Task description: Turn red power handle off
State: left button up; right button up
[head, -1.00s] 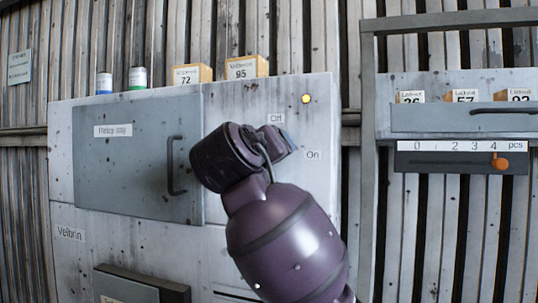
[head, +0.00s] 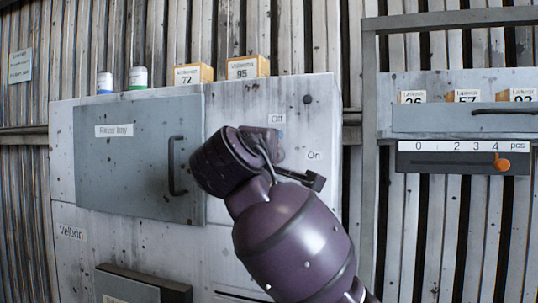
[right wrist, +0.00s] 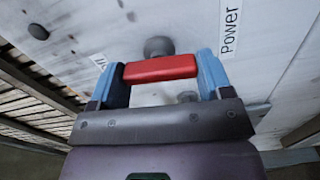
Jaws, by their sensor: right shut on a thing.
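The red power handle (right wrist: 160,68) shows in the right wrist view as a short red bar standing off the pale panel. My right gripper (right wrist: 157,72) has its blue fingers at the two ends of the bar and is shut on it. In the head view my purple right wrist covers most of the handle. The "Off" label (head: 276,119) is above the wrist and the "On" label (head: 314,155) is to its right. A "Power" label (right wrist: 230,27) is right of the handle in the wrist view. My left gripper is not in view.
A round lamp (head: 307,99) above the labels is dark. The grey door (head: 130,165) with a bar handle (head: 172,165) is left of my wrist. A shelf unit (head: 455,118) with an orange slider (head: 502,163) stands at the right.

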jog(key=shift+n, duration=0.6)
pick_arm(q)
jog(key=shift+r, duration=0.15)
pick_arm(e)
jog(key=o, duration=0.9)
jog(key=shift+s, duration=0.1)
pick_arm(q)
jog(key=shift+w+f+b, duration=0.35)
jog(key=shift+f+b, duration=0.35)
jog(key=shift+b, duration=0.5)
pick_arm(e)
jog(key=v, duration=1)
jog(key=shift+s+a, duration=0.15)
jog(key=shift+s, duration=0.2)
